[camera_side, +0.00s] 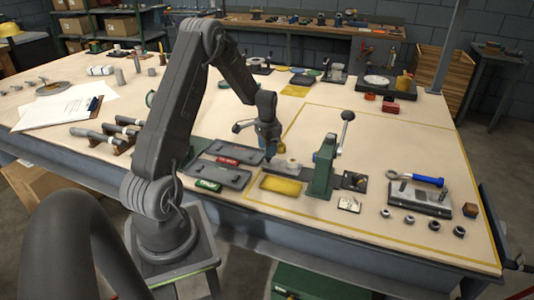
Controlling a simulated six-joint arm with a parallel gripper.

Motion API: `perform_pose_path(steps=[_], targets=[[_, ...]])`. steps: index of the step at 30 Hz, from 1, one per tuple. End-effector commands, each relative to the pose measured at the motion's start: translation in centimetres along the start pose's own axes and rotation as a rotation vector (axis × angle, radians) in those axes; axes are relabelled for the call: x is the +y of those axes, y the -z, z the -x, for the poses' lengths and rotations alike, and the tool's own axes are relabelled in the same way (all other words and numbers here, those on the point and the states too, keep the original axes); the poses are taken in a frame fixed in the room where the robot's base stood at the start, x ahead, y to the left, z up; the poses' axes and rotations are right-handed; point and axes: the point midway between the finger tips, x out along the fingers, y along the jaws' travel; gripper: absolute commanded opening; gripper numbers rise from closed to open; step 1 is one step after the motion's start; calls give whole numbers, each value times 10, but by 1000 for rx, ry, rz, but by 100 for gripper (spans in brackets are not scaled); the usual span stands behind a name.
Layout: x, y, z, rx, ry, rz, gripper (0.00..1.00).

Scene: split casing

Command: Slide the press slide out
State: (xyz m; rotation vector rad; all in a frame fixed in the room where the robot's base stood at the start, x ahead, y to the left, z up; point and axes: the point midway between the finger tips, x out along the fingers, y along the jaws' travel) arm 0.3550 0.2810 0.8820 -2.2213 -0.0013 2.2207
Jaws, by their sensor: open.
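The green press (322,168) stands right of the middle of the bench, with its lever and dark ball knob upright. A low dark slide (277,170) lies at the left foot of the press, with a pale round part (292,164) on it. How far the slide reaches into the press is hidden by the press body. My gripper (269,156) points down just left of the pale part, close above the left end of the slide. Its jaws are open and look empty. I cannot tell whether they touch the slide.
Dark trays with red and green labels (208,184) lie left of the press. A yellow plate (281,185) lies in front. A grey block with a blue-handled tool (420,197) and several nuts are at right.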

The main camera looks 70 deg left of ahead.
Motion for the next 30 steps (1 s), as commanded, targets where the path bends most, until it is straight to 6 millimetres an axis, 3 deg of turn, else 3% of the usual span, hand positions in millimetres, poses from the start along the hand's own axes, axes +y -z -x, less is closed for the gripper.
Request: perform_pose_path(steps=[9, 15, 30], targets=[[-1, 0, 73, 3, 4, 0, 51], [-1, 0, 101, 2, 2, 0, 51], [1, 0, 112, 2, 2, -1, 51]])
